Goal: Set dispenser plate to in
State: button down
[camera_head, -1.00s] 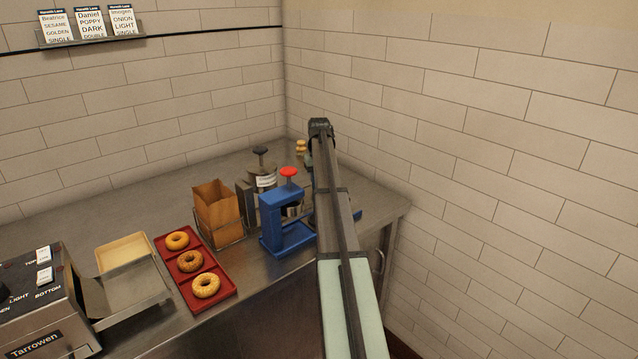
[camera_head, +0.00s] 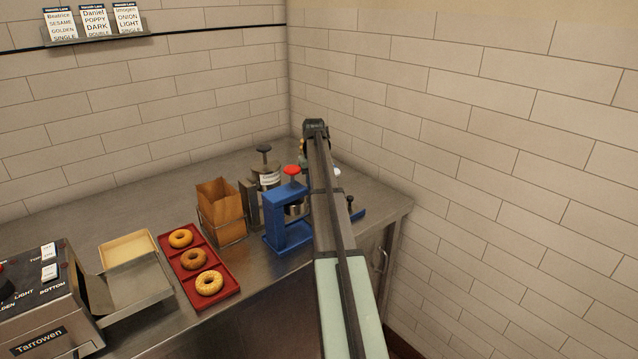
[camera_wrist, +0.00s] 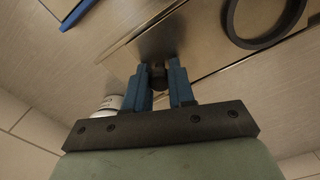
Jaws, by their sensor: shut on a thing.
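The blue dispenser (camera_head: 275,218) with a red knob (camera_head: 292,170) stands on the counter, partly behind my arm in the head view. A blue strip (camera_wrist: 75,13) shows at the top left there.
A dark ring (camera_wrist: 262,20) is close in the wrist view. Left of the dispenser are a steel canister (camera_head: 267,178), a paper bag (camera_head: 220,205), a red tray (camera_head: 228,282) of bagels and a toaster (camera_head: 40,305). A wall rises behind the counter's right end.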

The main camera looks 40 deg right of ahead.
jog(key=c, duration=1)
grip_release()
jog(key=shift+r, duration=0.1)
notch_tip(320, 180, up, 14)
jog(key=shift+f, duration=0.2)
jog(key=shift+o, duration=0.2)
